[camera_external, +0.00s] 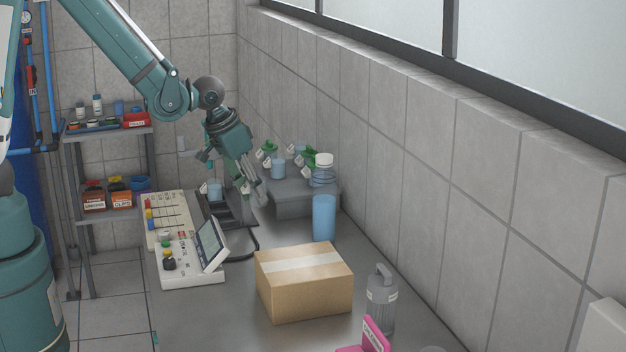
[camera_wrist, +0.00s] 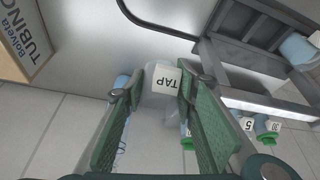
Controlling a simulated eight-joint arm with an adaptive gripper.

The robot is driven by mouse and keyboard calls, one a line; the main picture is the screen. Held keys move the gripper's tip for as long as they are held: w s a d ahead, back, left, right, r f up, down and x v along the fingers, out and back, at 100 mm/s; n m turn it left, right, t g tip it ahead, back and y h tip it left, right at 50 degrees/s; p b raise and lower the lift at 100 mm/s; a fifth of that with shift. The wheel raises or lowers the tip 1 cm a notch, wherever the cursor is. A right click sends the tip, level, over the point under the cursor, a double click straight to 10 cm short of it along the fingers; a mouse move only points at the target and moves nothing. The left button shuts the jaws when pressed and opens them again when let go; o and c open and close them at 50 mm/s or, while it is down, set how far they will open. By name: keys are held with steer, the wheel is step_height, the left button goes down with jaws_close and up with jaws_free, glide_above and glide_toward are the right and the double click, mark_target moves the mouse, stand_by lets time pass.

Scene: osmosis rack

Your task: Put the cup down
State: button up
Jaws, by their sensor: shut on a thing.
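A pale translucent cup (camera_wrist: 158,108) with a white label reading TAP sits between the green finger pads of my gripper (camera_wrist: 158,98) in the wrist view. My gripper is shut on this cup. In the outside view my gripper (camera_external: 258,196) points down over the bench, beside the dark stand and in front of the grey step. The held cup is small and mostly hidden there. I cannot tell whether its base touches the bench.
A blue cup (camera_external: 214,191) sits at the dark stand (camera_external: 222,212). Labelled cups with green plants stand on the grey step (camera_external: 300,205). A tall blue cylinder (camera_external: 324,218), cardboard box (camera_external: 303,284) and grey bottle (camera_external: 381,300) stand nearer. A control panel (camera_external: 190,268) lies left.

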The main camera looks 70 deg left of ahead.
mark_target(252, 204)
steer(key=shift+f, duration=0.15)
steer(key=shift+f+b, duration=0.3)
steer(key=shift+f, duration=2.45)
steer(key=shift+f, duration=0.15)
steer(key=shift+f, duration=1.95)
steer(key=shift+f+b, duration=0.15)
steer(key=shift+b, duration=0.25)
steer(key=o, duration=0.8)
steer(key=shift+p+v, duration=0.85)
steer(key=shift+v, duration=5.3)
